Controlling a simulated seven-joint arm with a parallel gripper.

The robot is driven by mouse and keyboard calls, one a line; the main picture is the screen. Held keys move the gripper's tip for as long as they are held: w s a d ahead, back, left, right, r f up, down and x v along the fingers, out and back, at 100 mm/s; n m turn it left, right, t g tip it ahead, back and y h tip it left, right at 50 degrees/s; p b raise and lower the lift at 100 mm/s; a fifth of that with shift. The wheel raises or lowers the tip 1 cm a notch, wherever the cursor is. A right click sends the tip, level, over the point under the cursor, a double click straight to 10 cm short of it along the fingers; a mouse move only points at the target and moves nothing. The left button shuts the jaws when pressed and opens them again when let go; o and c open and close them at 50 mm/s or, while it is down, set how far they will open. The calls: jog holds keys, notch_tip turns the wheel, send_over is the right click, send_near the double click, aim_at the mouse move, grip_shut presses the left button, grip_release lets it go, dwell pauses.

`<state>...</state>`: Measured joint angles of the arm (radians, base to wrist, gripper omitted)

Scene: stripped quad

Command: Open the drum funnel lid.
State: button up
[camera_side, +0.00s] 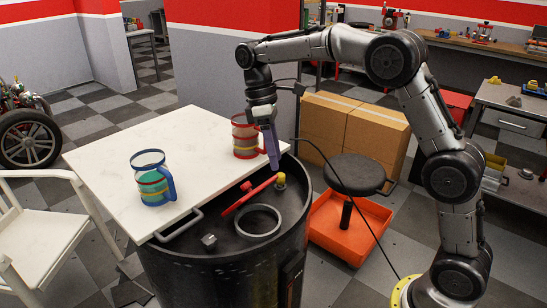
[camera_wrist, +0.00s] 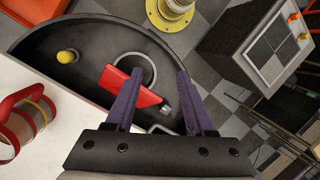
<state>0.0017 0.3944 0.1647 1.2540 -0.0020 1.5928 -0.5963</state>
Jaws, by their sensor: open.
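The dark drum (camera_side: 205,270) stands at the centre, its black top partly under a white board. On the top are a pale grey ring (camera_side: 259,221) and a red bar (camera_side: 248,196). My gripper (camera_side: 272,164) points down with purple fingers above the drum's far side, near the knob. In the wrist view, my gripper (camera_wrist: 160,72) is open, and the red bar (camera_wrist: 125,85) and ring (camera_wrist: 149,64) show between and beyond its fingers. I cannot tell whether the ring is a lid or an opening.
The white board (camera_side: 110,160) carries a blue-handled striped mug (camera_side: 152,178) and a red-handled mug (camera_side: 246,137), which is close to my gripper. A small grey block (camera_side: 209,241) sits on the drum top. A black stool (camera_side: 355,174) and orange tray (camera_side: 340,235) stand right of the drum.

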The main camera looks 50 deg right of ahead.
jog(key=shift+s+d+f+n+t, duration=0.15)
jog(key=shift+d+f+n+t, duration=0.25)
jog(key=shift+n, duration=0.5)
jog(key=c, duration=0.5)
jog(key=f+n+t, duration=0.1)
jog(key=n, duration=0.1)
jog(key=d+f+n+t, duration=0.1)
jog(key=n, duration=0.1)
jog(key=s+d+f+n+t+h, duration=0.1)
jog(key=shift+n, duration=0.4)
grip_shut()
jog(key=s+a+f+n+t+y, duration=0.1)
jog(key=s+f+n+t, duration=0.3)
jog(key=n, duration=0.7)
jog(key=s+f+n+t, duration=0.2)
jog(key=f+n+t, duration=0.35)
jog(key=n, duration=0.45)
jog(key=w+f, duration=0.2)
jog(key=w, duration=0.9)
jog(key=shift+a+f+n, duration=0.25)
jog(key=shift+n, duration=0.05)
